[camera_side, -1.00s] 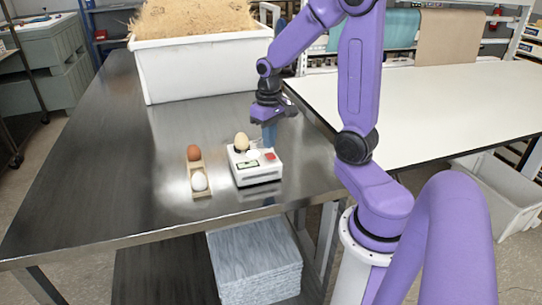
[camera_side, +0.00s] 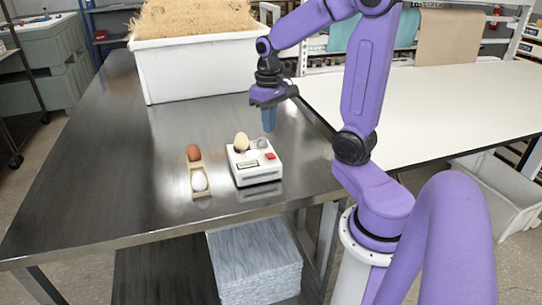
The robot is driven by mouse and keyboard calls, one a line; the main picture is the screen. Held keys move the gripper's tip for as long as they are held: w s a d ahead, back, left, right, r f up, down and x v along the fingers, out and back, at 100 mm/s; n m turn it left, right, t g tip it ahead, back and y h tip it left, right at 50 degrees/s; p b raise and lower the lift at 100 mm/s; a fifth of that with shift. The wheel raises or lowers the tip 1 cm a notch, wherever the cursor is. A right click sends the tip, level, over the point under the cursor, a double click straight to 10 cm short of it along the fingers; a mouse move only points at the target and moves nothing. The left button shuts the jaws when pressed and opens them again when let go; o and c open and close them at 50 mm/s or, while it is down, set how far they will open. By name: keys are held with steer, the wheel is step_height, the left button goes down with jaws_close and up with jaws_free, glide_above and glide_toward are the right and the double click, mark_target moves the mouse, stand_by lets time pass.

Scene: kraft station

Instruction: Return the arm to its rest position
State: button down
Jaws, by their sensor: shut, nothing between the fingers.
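My purple arm reaches in from the right. My gripper (camera_side: 268,125) points down above the dark metal table, behind a small white device. Its blue fingers are shut and empty, and they touch nothing that I can see. The white device (camera_side: 257,175) has a red button and a small green display. A cream egg (camera_side: 241,141) sits on its top left. A small grey round part (camera_side: 262,143) is on its top right.
A wooden holder (camera_side: 198,181) left of the device has a brown egg (camera_side: 193,152) and a white egg (camera_side: 199,182). A large white bin (camera_side: 200,70) of straw stands behind. A white table (camera_side: 450,100) is at right. The dark table (camera_side: 90,190) is clear at left.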

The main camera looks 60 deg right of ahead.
steer(key=s+a+n, duration=0.5)
steer(key=a+n, duration=0.3)
steer(key=a, duration=0.5)
steer(key=s+a+f+n, duration=0.1)
steer(key=s+a+n, duration=0.5)
steer(key=s, duration=0.6)
steer(key=shift+a+f+n, duration=0.2)
steer(key=shift+f+n, duration=0.15)
steer(key=shift+n, duration=0.45)
